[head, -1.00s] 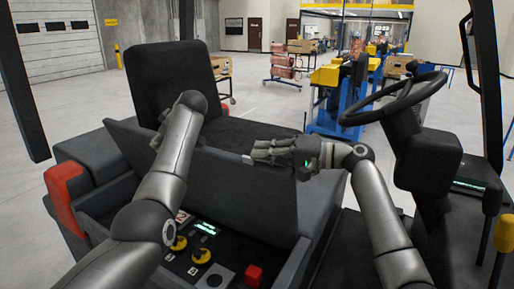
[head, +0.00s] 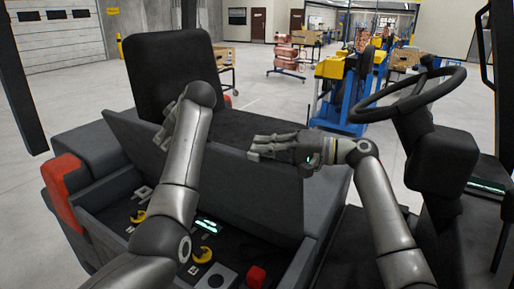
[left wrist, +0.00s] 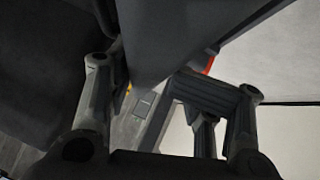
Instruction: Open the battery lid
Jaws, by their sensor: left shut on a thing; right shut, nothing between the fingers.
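The battery lid (head: 225,190) is a wide dark grey panel, raised and tilted over an open compartment in front of the seat. My left gripper (head: 163,138) is shut on the lid's upper edge, left of its middle; my own arm partly hides the grip. In the left wrist view the lid (left wrist: 150,35) passes between the two fingers of my left gripper (left wrist: 148,82). My right gripper (head: 254,147) is shut and empty, fingers pointing left, close to the lid's upper edge at right. I cannot tell whether it touches the lid.
The open compartment shows yellow knobs (head: 203,254), a red button (head: 256,276) and a lit green display (head: 208,226). The black seat (head: 172,68) stands behind the lid. The steering wheel (head: 408,97) and its column are at right.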

